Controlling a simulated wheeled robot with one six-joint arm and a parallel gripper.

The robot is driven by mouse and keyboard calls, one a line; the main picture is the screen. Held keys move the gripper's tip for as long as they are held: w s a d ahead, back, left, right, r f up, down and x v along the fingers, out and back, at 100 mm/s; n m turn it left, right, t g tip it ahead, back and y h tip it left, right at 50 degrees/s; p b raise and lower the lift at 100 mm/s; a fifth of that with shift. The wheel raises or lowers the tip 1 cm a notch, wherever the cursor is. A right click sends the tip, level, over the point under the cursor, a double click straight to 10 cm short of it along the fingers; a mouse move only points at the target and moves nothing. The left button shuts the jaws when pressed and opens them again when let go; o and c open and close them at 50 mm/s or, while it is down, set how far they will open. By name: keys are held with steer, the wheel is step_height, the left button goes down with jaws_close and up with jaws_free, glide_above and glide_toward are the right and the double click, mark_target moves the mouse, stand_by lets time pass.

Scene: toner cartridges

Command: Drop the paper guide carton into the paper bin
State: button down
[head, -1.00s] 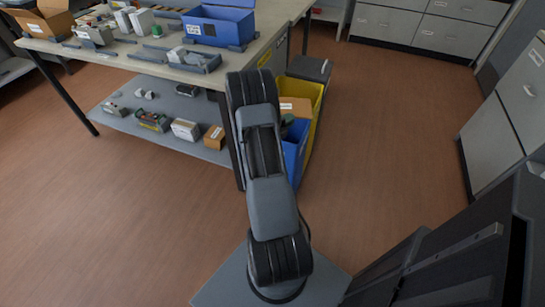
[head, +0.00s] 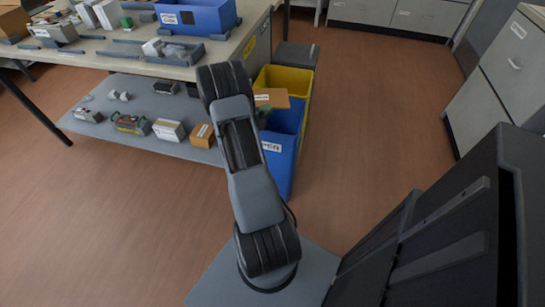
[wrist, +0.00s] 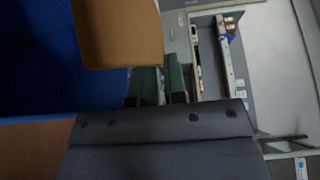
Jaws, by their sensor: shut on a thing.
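The brown paper guide carton (head: 272,98) shows beyond my arm in the head view, over the bins. In the wrist view the carton (wrist: 118,35) fills the upper middle, and my gripper's green-padded fingers (wrist: 162,82) are at its lower right edge. My gripper is shut on the carton; the exact contact is not clear. The blue paper bin (head: 283,160), with a white label on its side, stands on the floor below the carton. Its blue interior (wrist: 40,60) shows at the left of the wrist view. My arm hides part of the bin and most of the gripper.
A yellow bin (head: 292,80) stands just behind the blue one. The workbench (head: 130,63) is to the left, with a blue crate (head: 195,16) on top and several boxes on its lower shelf (head: 85,117). Open floor (head: 375,110) lies to the right.

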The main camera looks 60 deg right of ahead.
steer(key=shift+f+b, duration=0.55)
steer(key=shift+f, duration=0.35)
steer(key=c, duration=1.1)
jaws_free()
steer(key=w+a+p, duration=0.2)
steer(key=a, duration=1.1)
steer(key=shift+w+a, duration=0.3)
steer(key=shift+w, duration=0.05)
